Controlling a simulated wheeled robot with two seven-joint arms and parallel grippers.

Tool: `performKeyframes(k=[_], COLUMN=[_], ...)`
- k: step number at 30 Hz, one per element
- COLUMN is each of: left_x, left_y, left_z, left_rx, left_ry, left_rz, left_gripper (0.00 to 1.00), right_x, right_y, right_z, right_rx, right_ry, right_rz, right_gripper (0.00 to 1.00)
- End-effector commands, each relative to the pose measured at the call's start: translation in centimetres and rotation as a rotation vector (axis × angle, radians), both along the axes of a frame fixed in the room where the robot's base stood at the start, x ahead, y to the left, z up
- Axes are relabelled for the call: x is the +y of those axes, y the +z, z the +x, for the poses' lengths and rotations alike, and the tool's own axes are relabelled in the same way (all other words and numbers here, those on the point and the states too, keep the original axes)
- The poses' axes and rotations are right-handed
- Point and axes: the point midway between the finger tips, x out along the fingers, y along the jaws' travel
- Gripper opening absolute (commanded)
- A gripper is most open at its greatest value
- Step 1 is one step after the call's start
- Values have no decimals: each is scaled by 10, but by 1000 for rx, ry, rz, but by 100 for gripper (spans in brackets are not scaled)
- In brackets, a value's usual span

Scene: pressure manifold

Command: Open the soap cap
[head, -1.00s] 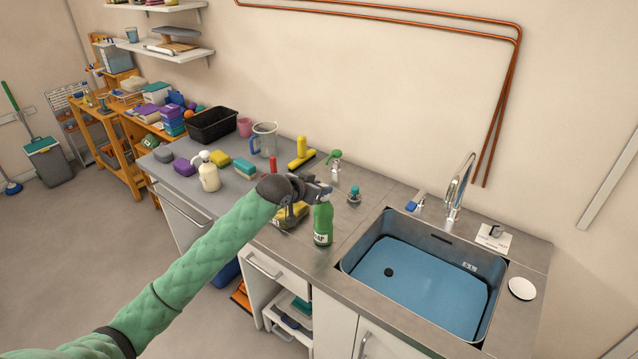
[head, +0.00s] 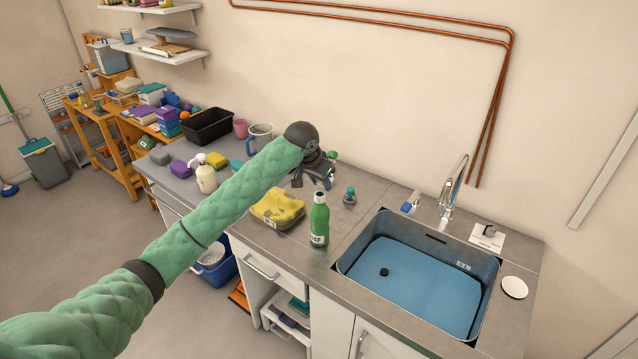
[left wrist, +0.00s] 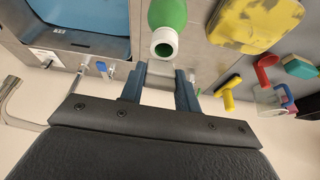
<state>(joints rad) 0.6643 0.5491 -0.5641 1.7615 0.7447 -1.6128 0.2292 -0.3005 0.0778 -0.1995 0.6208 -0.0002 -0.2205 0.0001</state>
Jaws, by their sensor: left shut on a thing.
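The green soap bottle (head: 319,222) stands upright on the counter left of the sink, with a white label low on its side. Its white-rimmed mouth (left wrist: 165,47) appears open in the left wrist view, with a dark hole inside. My left gripper (head: 327,182) is above and behind the bottle, apart from it. It is shut on a small pale grey thing, seemingly the soap cap (left wrist: 157,72), which shows between the fingers in the left wrist view. The cap is mostly hidden in the head view. My right gripper is not in view.
A green-headed sprayer (head: 333,154) is partly hidden behind my gripper. A pump bottle (head: 206,178) stands farther left.

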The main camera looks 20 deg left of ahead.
Motion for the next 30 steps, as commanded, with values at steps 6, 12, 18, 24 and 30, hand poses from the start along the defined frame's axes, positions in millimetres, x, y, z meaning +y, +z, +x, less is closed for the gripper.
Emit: performKeyframes(k=[6, 12, 18, 24, 30], left_x=[-1, -1, -1, -1, -1], left_y=[-2, -2, -2, -2, -1], left_z=[1, 1, 1, 1, 2], left_rx=[42, 51, 51, 50, 48], left_ry=[0, 0, 0, 0, 0], left_rz=[18, 21, 21, 21, 20], left_gripper=[9, 9, 9, 55, 55], right_x=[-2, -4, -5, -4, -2], right_y=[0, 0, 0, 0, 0], right_z=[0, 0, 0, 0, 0], right_rx=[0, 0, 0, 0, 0], right_ry=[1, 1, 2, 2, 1], right_rz=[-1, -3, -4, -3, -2], right_gripper=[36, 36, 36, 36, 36])
